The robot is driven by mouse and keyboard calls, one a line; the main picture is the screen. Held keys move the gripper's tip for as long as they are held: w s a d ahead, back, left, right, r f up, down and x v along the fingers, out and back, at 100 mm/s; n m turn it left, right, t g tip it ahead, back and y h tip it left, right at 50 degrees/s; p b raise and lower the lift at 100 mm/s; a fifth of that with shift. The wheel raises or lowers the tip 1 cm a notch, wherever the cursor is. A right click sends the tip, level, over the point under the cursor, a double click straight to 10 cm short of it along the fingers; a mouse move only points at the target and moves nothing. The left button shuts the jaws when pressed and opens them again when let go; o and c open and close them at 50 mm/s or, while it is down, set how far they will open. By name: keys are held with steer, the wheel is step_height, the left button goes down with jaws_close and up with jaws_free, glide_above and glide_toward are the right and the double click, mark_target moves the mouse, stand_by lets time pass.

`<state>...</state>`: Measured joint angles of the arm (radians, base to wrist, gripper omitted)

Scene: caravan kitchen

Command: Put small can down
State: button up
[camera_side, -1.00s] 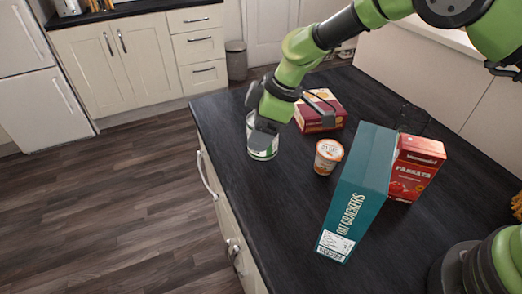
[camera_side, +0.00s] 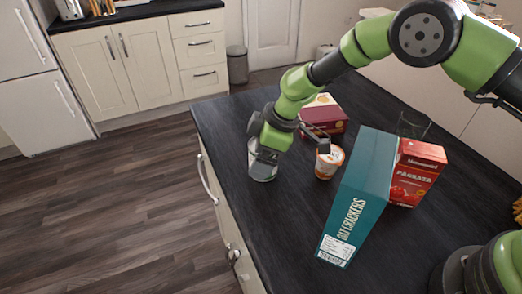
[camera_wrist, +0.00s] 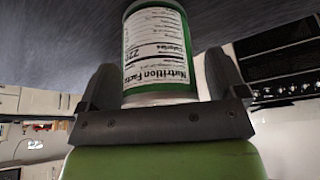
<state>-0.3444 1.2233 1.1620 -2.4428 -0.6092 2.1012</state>
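The small can (camera_side: 259,173), silver with a green and white label, is upright at the left part of the dark counter. My gripper (camera_side: 267,158) is around its upper part and hides some of it. In the wrist view the can (camera_wrist: 157,55) is between the two fingers of my gripper (camera_wrist: 163,75), with its nutrition label facing the camera. The gripper looks shut on it, though any narrow gap at the fingers is hard to make out. The can's base looks at or very near the counter; contact is not clear.
On the dark counter (camera_side: 290,215), an orange and white tub (camera_side: 328,162) stands right of the can. A maroon and cream box (camera_side: 325,118) is behind it. A tall teal cracker box (camera_side: 357,195), a red passata carton (camera_side: 415,173) and a clear glass (camera_side: 412,126) stand further right. The counter's left edge is close.

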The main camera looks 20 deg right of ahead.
steer(key=v, duration=1.2)
steer(key=shift+r, duration=0.15)
step_height(320, 180, up, 13)
steer(key=w+d+m+t+y, duration=0.1)
steer(key=w+m+t+y, duration=0.15)
steer(key=t, duration=0.35)
steer(key=s+d+r+m+t+h, duration=0.55)
steer(key=d+r+m, duration=0.25)
steer(key=d+r, duration=0.25)
steer(key=s+d+f+m+g+h, duration=0.1)
steer(key=s+d+m+g+h, duration=0.3)
steer(key=s, duration=0.5)
steer(key=s+a+f+m+g+y, duration=0.2)
steer(key=s+f+y, duration=0.3)
steer(key=s, duration=0.7)
steer(key=shift+s+a+f, duration=0.4)
steer(key=shift+a+f, duration=0.05)
steer(key=shift+a, duration=0.05)
